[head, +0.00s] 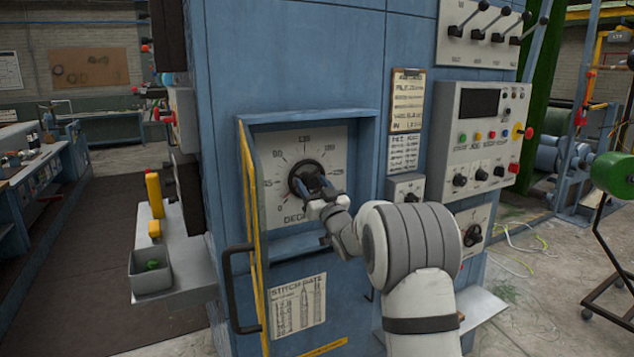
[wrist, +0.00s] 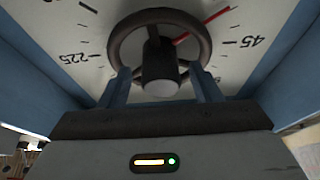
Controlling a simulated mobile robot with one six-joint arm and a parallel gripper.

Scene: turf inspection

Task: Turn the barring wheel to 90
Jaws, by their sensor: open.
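The barring wheel (head: 303,172) is a dark round handwheel in front of a white degree dial (head: 330,142) in a recess of the blue cabinet. In the wrist view the wheel (wrist: 118,42) shows its ring, a spoke and a central hub. A red pointer (wrist: 205,21) runs to the upper right, on the far side of the 45 mark and short of it, towards the low end. My gripper (head: 319,187) is at the wheel's front. In the wrist view its open fingers (wrist: 161,88) stand left and right of the hub, near the rim; contact cannot be told.
A yellow-edged door (head: 257,220) with a black handle stands open left of the recess. A control panel (head: 485,135) with buttons and knobs is at right, with levers (head: 483,28) above. A shelf with a grey bin (head: 151,272) juts out left. Recess walls enclose the dial.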

